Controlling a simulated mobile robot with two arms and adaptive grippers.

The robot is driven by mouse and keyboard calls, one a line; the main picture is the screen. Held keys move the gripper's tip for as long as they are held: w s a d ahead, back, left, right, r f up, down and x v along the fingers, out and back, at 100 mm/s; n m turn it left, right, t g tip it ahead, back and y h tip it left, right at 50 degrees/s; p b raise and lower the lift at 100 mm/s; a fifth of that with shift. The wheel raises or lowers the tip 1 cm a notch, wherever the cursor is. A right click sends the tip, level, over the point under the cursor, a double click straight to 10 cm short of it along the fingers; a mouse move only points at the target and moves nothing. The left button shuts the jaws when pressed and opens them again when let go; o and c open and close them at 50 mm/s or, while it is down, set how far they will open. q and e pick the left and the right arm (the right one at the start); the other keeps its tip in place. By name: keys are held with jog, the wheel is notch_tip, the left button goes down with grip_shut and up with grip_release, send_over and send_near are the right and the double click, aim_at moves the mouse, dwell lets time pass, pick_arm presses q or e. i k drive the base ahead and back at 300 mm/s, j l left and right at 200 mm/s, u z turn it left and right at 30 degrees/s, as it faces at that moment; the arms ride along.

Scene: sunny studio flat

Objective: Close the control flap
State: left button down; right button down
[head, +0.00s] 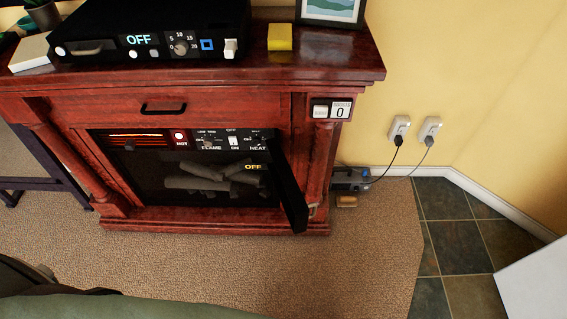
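The red wooden fireplace (215,218) stands against the yellow wall. Its control strip (221,140) is exposed at the top of the firebox, with FLAME and HEAT knobs, a rocker switch and a red HOT light. An OFF display (253,167) glows below it. A dark narrow panel (289,186) stands swung out at the right side of the opening; it is the only flap-like part I see standing open. I cannot tell whether it is the control flap or a firebox door. Neither of my grippers is in view.
On the mantel are a black device (150,28) showing OFF, a yellow block (280,37) and a picture frame (331,12). A small box with cords (350,180) sits right of the fireplace. Carpet (220,262) in front is clear; a green shape (120,306) fills the bottom left.

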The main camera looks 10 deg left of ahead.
aim_at(296, 209)
jog(key=i+l+u, duration=0.1)
jog(key=u, duration=0.4)
jog(key=i+l+u, duration=0.1)
jog(key=u, duration=0.4)
jog(key=l+u, duration=0.3)
jog(key=u, duration=0.15)
jog(key=l+u, duration=0.5)
jog(key=l, duration=1.05)
jog(key=k+l, duration=0.2)
jog(key=k, duration=0.3)
